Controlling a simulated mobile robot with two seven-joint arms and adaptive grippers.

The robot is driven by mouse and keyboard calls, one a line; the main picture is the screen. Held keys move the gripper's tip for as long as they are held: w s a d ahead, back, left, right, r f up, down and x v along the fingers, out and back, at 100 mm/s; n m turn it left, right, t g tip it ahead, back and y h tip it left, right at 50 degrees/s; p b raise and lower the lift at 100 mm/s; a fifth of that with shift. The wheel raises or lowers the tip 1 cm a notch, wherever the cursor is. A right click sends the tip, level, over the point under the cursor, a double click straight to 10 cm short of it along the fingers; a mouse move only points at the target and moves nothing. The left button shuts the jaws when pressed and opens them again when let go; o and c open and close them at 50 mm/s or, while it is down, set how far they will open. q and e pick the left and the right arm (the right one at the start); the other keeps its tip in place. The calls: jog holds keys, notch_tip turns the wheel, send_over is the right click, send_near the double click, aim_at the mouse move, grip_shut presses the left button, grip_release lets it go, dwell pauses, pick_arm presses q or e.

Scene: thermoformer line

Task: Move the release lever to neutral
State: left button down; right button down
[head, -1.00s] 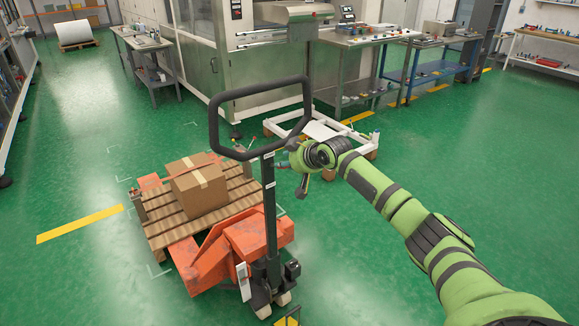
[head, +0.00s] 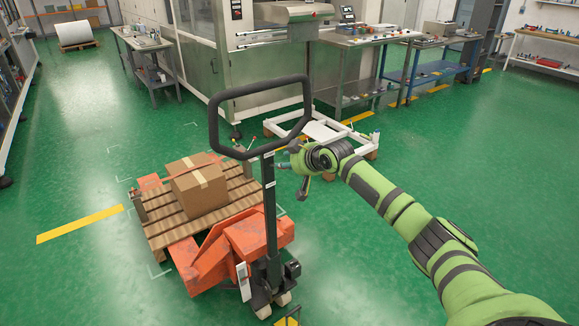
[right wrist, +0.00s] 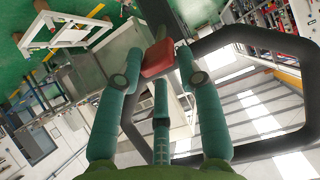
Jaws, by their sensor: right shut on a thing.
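The release lever shows in the right wrist view as a red grip (right wrist: 158,58) beside the dark handle shaft. My right gripper (right wrist: 159,76) has its teal fingers around the red grip and is shut on it. In the head view my right gripper (head: 283,165) is just right of the pallet truck's handle (head: 269,195), below its black loop; the lever is mostly hidden there by the handle and fingers. The handle stands upright on the orange pallet truck (head: 210,262). My left gripper is not in view.
A wooden pallet (head: 160,229) with a cardboard box (head: 198,185) sits on the truck's forks. A low white frame (head: 340,130) stands behind my right gripper. Machine and workbenches (head: 370,40) line the back. Green floor is free at left and right.

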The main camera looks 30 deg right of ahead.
jog(key=shift+s+a+f+g, duration=0.15)
jog(key=shift+s+a+f, duration=0.1)
jog(key=shift+f, duration=0.45)
jog(key=shift+s+a+f+g, duration=0.15)
jog(key=shift+s+f, duration=0.1)
jog(key=shift+f, duration=0.55)
jog(key=shift+s+f+b, duration=0.15)
jog(key=shift+f+b, duration=0.65)
jog(key=shift+f, duration=0.25)
jog(key=c, duration=0.9)
grip_release()
jog(key=shift+r, duration=0.1)
jog(key=shift+o, duration=0.2)
jog(key=s+d+r+p, duration=0.1)
jog(key=s+r+p, duration=0.1)
jog(key=s+p, duration=0.4)
jog(key=shift+s+p, duration=0.15)
jog(key=shift+p, duration=0.95)
